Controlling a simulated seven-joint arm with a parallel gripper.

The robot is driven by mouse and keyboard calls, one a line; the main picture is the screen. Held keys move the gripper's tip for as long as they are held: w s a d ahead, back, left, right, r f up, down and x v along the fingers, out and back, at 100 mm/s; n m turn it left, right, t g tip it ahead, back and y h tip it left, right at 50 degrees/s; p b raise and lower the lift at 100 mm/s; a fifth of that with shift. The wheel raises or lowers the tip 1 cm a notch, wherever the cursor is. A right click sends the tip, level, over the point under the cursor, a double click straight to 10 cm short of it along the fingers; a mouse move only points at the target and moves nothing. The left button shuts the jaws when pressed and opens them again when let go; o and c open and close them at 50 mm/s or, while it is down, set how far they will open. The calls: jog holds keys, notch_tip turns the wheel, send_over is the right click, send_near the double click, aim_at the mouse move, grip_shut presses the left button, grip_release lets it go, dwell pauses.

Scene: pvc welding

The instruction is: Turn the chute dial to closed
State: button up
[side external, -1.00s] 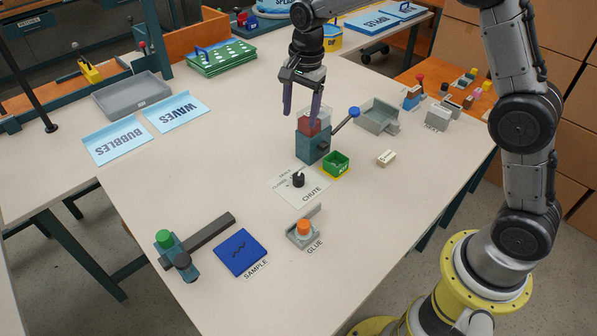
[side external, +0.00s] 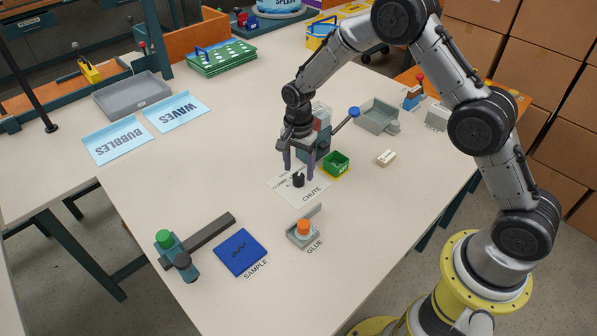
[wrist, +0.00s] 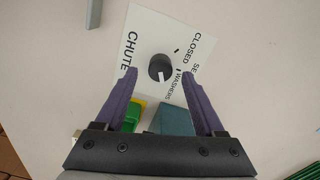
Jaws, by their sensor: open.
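The chute dial (side external: 298,180) is a small black knob on a white card marked CHUTE (side external: 312,193). In the wrist view the dial (wrist: 160,67) has a white pointer mark, and the card (wrist: 148,28) shows the words CLOSED, WASHERS and a partly hidden label. The pointer mark faces the gripper side, near WASHERS rather than CLOSED. My gripper (side external: 299,174) points down over the card with its purple fingers apart. In the wrist view the dial lies ahead of and between the fingertips (wrist: 166,72); nothing is held. I cannot tell whether a finger touches it.
The teal dispenser (side external: 318,145) with a blue-tipped lever stands behind my gripper. A green bin (side external: 337,162) is close on the right. The orange-topped GLUE holder (side external: 303,230) and blue SAMPLE pad (side external: 240,252) lie in front.

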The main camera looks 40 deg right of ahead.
jog(key=shift+f, duration=1.1)
grip_shut()
